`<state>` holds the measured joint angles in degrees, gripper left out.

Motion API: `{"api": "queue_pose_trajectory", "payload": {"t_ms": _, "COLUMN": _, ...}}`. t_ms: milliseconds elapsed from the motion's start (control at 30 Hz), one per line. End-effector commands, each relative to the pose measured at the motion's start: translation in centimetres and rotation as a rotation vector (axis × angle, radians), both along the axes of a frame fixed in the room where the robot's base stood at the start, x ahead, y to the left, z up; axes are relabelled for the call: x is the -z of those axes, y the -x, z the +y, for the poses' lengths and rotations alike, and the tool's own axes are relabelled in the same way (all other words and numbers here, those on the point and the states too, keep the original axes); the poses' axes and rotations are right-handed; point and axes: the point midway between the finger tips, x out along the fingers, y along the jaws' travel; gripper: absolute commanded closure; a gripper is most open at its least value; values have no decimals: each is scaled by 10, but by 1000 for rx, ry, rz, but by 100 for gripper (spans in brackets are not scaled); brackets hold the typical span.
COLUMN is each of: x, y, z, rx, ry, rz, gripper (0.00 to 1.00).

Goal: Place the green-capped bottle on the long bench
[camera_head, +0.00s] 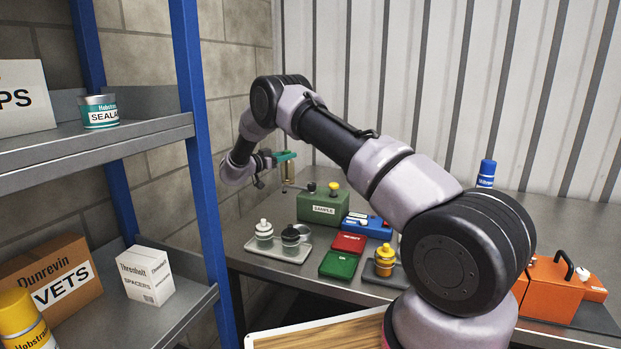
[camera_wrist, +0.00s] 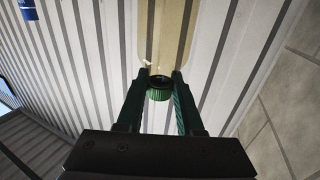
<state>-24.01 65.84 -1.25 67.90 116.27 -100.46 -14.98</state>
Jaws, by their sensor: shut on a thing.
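My gripper (camera_head: 275,165) is above the back left part of the long bench (camera_head: 555,228), clear of its top. In the wrist view my gripper (camera_wrist: 160,78) is shut on the green-capped bottle (camera_wrist: 168,35). The dark green cap (camera_wrist: 159,92) sits between the green fingers, and the pale, see-through body reaches away beyond the fingertips.
Below the gripper are a tray with a white-capped bottle (camera_head: 264,233) and a dark-topped one (camera_head: 290,240), and a green SAMPLE box (camera_head: 322,208). Red (camera_head: 348,243) and blue (camera_head: 368,228) cases and a yellow-topped bottle (camera_head: 385,260) stand nearby. A blue-posted shelf (camera_head: 95,145) is left.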

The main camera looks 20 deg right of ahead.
Motion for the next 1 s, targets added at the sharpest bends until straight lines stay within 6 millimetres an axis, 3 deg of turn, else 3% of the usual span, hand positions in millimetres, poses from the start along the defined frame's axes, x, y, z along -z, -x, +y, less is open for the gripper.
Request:
{"api": "queue_pose_trajectory", "payload": {"t_ms": 133, "x": 28, "y": 0, "z": 0, "rx": 1, "ry": 2, "rz": 1, "gripper": 100}}
{"api": "queue_pose_trajectory", "payload": {"t_ms": 567, "x": 74, "y": 0, "z": 0, "rx": 0, "ry": 1, "rz": -1, "gripper": 100}}
{"api": "queue_pose_trajectory", "payload": {"t_ms": 967, "x": 80, "y": 0, "z": 0, "rx": 0, "ry": 1, "rz": -2, "gripper": 100}}
{"api": "queue_pose_trajectory", "payload": {"t_ms": 1000, "x": 79, "y": 0, "z": 0, "rx": 0, "ry": 0, "rz": -2, "gripper": 49}}
